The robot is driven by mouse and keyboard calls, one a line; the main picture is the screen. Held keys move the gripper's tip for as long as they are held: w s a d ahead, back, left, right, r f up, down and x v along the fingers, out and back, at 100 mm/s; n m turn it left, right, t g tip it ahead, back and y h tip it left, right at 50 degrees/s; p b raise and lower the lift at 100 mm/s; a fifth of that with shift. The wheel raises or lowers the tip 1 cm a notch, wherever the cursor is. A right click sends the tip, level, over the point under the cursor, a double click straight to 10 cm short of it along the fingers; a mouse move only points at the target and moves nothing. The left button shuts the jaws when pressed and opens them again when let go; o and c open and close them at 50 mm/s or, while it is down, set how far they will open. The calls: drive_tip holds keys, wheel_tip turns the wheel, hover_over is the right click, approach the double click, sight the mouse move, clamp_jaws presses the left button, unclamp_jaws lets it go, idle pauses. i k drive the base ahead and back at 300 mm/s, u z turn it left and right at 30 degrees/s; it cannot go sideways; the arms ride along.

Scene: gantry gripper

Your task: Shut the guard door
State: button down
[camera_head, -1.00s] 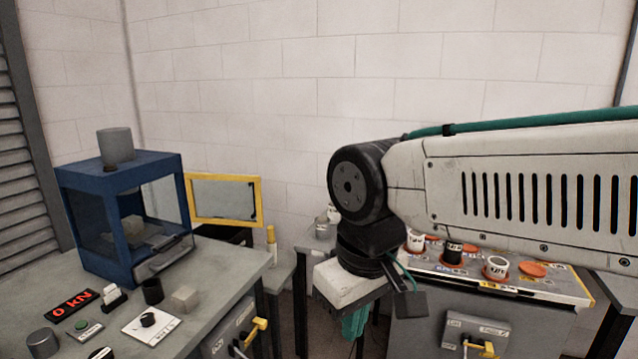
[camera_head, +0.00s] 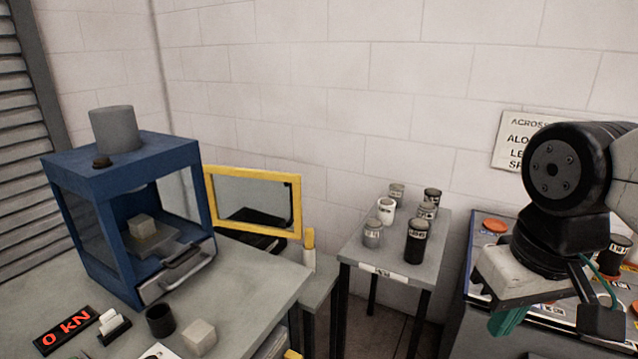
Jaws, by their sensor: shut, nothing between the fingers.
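The guard door (camera_head: 291,178) is a clear panel in a yellow frame. It stands open, swung out to the right of the blue press cabinet (camera_head: 118,163). The cabinet's front opening is uncovered, and a pale cube (camera_head: 141,226) sits on a block inside. A grey handle (camera_head: 186,262) shows on the low front panel of the cabinet. My gripper (camera_head: 510,319), with teal fingers, is at the right of the view, pointing down. It is shut and empty, well apart from the door. Its fingertips are partly hidden by its own body.
A small table (camera_head: 362,258) with several cans stands between the press bench (camera_head: 262,290) and a counter (camera_head: 462,300) under my arm. A yellow-topped bottle (camera_head: 309,250) stands just right of the door. A dark cup (camera_head: 160,321) and a grey cube (camera_head: 199,337) lie before the press.

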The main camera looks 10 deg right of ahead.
sight(294, 181)
drive_tip(key=u, duration=0.45)
drive_tip(key=i, duration=0.85)
drive_tip(key=u, duration=0.7)
